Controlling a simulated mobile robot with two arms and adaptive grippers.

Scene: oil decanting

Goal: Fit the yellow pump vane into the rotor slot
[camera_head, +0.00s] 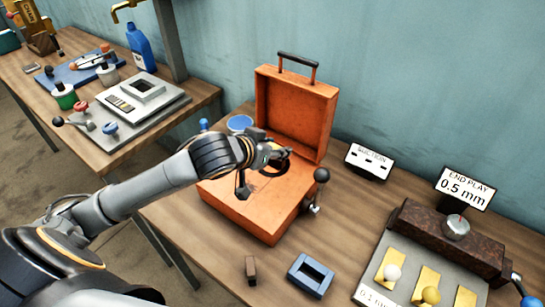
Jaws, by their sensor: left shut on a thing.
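My left gripper (268,162) is over the orange box (250,212), at the dark round opening (276,168) in its top. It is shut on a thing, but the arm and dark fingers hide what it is. No yellow vane shows clearly at the fingers. The rotor slot cannot be made out under the gripper. My right gripper is out of view.
The box's orange lid (295,112) stands open behind the gripper. A black-knobbed lever (320,176) rises at its right. A blue frame (311,275) and a brown block (251,269) lie in front. A suction sign (369,161) and end-play sign (463,189) stand behind.

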